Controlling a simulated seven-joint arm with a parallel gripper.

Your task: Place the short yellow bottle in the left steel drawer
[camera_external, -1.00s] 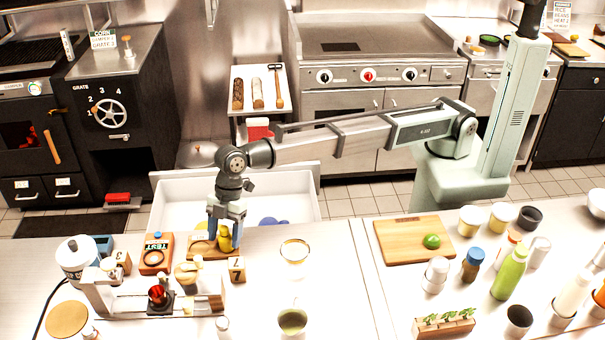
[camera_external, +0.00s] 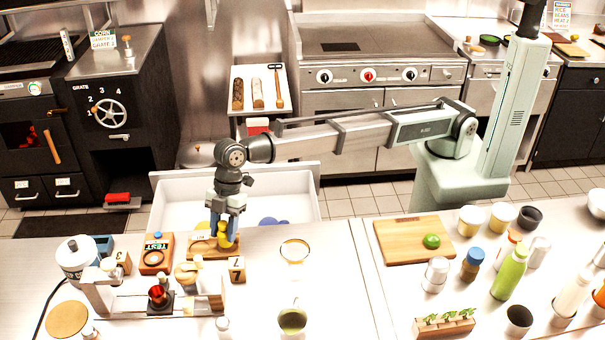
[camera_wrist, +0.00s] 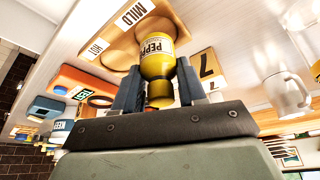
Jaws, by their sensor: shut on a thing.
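The short yellow bottle (camera_external: 223,236) is upright at the wooden board with sauce labels (camera_external: 203,246). It also shows in the wrist view (camera_wrist: 156,64), with a white "PEPPER" label. My gripper (camera_external: 225,222) is shut on it, one finger on each side (camera_wrist: 158,84). I cannot tell whether its base is clear of the board. A wide, pale open drawer (camera_external: 280,185) lies just behind the counter edge, beyond my gripper. Its inside is partly hidden by my wrist, and a blue round thing (camera_external: 267,221) shows in it.
A wooden block marked 7 (camera_external: 237,269) stands close to the right of the board, and an orange "TEST" box (camera_external: 157,254) to the left. A rig with a red piece (camera_external: 158,294) is in front. A glass mug (camera_external: 294,254) stands further right.

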